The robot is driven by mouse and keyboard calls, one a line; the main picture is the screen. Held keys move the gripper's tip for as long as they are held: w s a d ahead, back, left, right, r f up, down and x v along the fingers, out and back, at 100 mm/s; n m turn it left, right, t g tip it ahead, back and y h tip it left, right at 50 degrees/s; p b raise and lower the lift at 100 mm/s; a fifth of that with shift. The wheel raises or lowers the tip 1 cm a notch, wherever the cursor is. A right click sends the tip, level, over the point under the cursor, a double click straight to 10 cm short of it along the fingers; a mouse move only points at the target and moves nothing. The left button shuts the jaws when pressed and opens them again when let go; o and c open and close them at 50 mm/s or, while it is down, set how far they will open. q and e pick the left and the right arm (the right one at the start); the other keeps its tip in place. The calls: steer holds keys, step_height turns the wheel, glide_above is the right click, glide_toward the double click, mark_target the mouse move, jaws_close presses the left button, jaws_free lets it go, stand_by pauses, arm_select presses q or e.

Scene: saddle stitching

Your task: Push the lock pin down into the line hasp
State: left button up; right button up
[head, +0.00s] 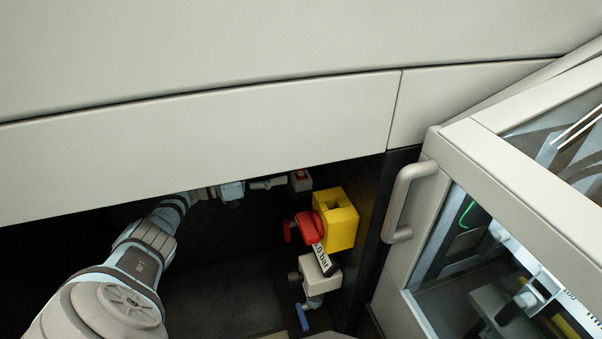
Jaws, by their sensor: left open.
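A yellow block (343,228), which looks like the line hasp, sits in the dark recess below the pale panel, with a dark opening in its top. A red handle-like part (309,227) is against its left side. I cannot make out the lock pin for certain. My left arm comes in from the lower left, and my left gripper (277,183) is up and left of the yellow block, just under the panel edge. It is open and apart from the block. Its fingertips are close to a small grey piece with a red top (301,179). My right gripper is out of view.
Below the block are a tag reading "0 bar" (323,259), a pale valve fitting (320,275) and a blue lever (303,317). The pale panel (250,110) overhangs the recess. A door handle (402,200) and glazed door stand at the right. The recess floor left of the fittings is clear.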

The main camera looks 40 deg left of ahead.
arm_select(q)
steer(key=x, duration=0.3)
steer(key=b+x, duration=0.1)
steer(key=x, duration=0.3)
steer(key=shift+w+d+r, duration=0.15)
steer(key=shift+w+r, duration=0.05)
steer(key=shift+w, duration=0.1)
jaws_close()
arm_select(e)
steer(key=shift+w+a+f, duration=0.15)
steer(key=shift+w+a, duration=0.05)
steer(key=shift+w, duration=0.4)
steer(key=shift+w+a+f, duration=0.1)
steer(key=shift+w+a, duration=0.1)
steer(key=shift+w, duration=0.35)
